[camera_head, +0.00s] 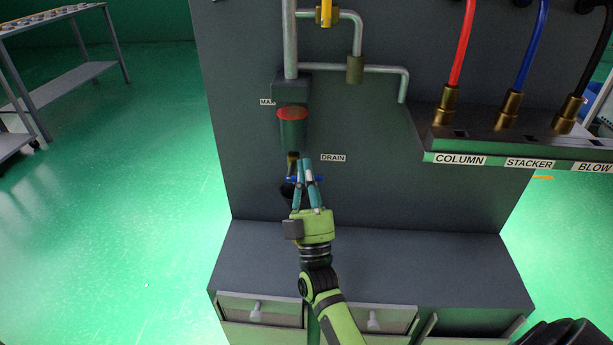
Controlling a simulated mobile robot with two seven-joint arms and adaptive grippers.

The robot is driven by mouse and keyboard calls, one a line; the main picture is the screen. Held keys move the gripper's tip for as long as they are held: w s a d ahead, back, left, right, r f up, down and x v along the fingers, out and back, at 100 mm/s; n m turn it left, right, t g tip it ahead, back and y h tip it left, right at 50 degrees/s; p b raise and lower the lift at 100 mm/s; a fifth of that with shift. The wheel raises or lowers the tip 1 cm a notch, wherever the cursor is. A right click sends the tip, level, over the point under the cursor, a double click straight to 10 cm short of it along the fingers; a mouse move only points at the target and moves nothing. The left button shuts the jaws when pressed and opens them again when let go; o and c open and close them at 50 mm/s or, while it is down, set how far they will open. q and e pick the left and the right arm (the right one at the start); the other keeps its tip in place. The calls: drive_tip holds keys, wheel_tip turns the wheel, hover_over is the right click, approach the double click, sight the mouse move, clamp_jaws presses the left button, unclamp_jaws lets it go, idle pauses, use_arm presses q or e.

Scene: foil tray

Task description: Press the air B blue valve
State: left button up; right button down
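A small blue valve handle (319,178) is on the dark panel, beside the DRAIN label (333,158). It is partly hidden behind my fingers. No label reading "air B" is legible. My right gripper (305,161) is in front of this handle and points up the panel. Its two teal fingers are close together at the tips and look shut, with nothing visible between them. I cannot tell whether they touch the handle. My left gripper is not in view.
A red-topped valve (292,114) sits above on grey piping. A ledge (471,145) at right holds brass fittings with red, blue and black hoses. A cabinet top (440,260) with drawers lies below. A metal table (75,80) stands at far left on open green floor.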

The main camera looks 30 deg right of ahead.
use_arm(q)
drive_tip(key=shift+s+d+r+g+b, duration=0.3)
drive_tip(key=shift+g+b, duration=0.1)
drive_tip(key=shift+b, duration=0.75)
use_arm(e)
drive_tip(key=v, duration=1)
drive_tip(key=shift+w+a, duration=0.35)
drive_tip(key=shift+a, duration=0.05)
drive_tip(key=shift+f, duration=0.1)
